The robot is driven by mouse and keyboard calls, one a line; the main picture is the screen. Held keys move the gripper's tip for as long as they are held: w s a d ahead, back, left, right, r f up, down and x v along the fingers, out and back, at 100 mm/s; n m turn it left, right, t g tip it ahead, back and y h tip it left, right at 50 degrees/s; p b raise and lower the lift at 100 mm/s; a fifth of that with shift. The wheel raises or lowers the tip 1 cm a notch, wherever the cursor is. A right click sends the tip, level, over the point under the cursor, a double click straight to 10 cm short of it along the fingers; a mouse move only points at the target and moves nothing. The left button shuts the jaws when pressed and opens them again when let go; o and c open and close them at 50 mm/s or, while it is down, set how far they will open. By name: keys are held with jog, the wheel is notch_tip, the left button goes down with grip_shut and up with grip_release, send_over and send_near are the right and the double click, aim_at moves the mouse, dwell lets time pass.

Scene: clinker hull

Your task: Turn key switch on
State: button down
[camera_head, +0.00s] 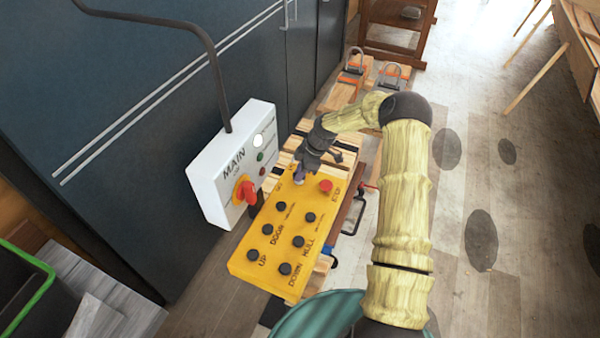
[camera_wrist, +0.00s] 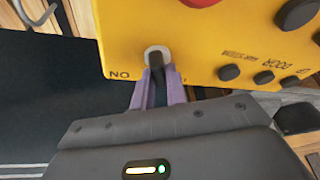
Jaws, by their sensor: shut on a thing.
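The yellow control box (camera_head: 262,240) lies on the wooden slatted bench. The key switch (camera_wrist: 155,53) shows in the wrist view as a light round collar with a dark key in it, near the box's edge. The letters "NO" are printed beside it, as seen in that view. My gripper (camera_wrist: 156,76) has two purple fingers closed on the dark key. In the head view my gripper (camera_head: 299,176) comes down at the far end of the box and mostly hides the key switch.
A red button (camera_head: 326,186) sits close to my gripper on the box, with several black buttons nearer the front. A white MAIN box (camera_head: 213,188) with a red knob (camera_head: 246,191) stands left. Clamps (camera_head: 392,72) lie on the bench behind. Floor at right is open.

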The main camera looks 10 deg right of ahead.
jog(key=m+t+b, duration=0.1)
jog(key=m+b, duration=0.2)
jog(key=m+t+h+b, duration=0.1)
jog(key=m+b, duration=0.1)
jog(key=b, duration=0.1)
jog(key=shift+f+m, duration=0.2)
jog(key=shift+m, duration=0.2)
jog(key=m+t+h+b, duration=0.1)
jog(key=m+b, duration=0.2)
jog(key=shift+s+a+r, duration=0.1)
jog(key=shift+r+m+t+h+b, duration=0.1)
jog(key=shift+m+t+h+b, duration=0.25)
jog(key=shift+m+b, duration=0.8)
jog(key=shift+m, duration=0.35)
jog(key=c, duration=1.4)
grip_release()
jog(key=shift+r, duration=0.1)
